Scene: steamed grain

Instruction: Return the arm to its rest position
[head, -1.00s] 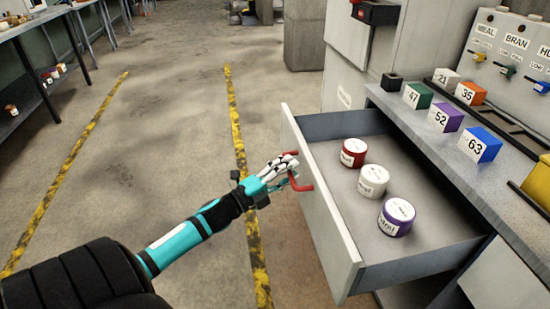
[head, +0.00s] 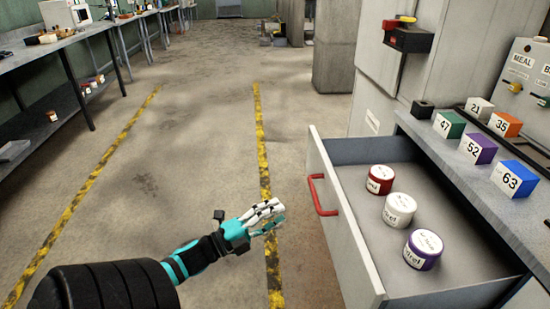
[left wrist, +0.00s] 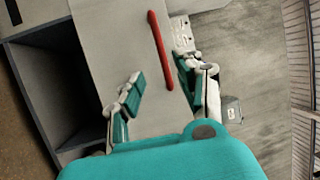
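My left gripper (head: 268,217) is over the floor in the head view, to the left of the open drawer (head: 347,239) and apart from its red handle (head: 321,195). In the left wrist view its fingers (left wrist: 160,85) are spread with nothing between them, and the red handle (left wrist: 160,50) lies beyond them. The drawer holds a red-sided jar (head: 380,180), a white jar (head: 399,210) and a purple-sided jar (head: 423,249). My right gripper is not in view.
Numbered blocks, among them a green one (head: 449,125) and a blue one (head: 514,178), stand on the counter (head: 440,144) above the drawer. A workbench (head: 60,45) runs along the left. The floor between yellow-black lines is clear.

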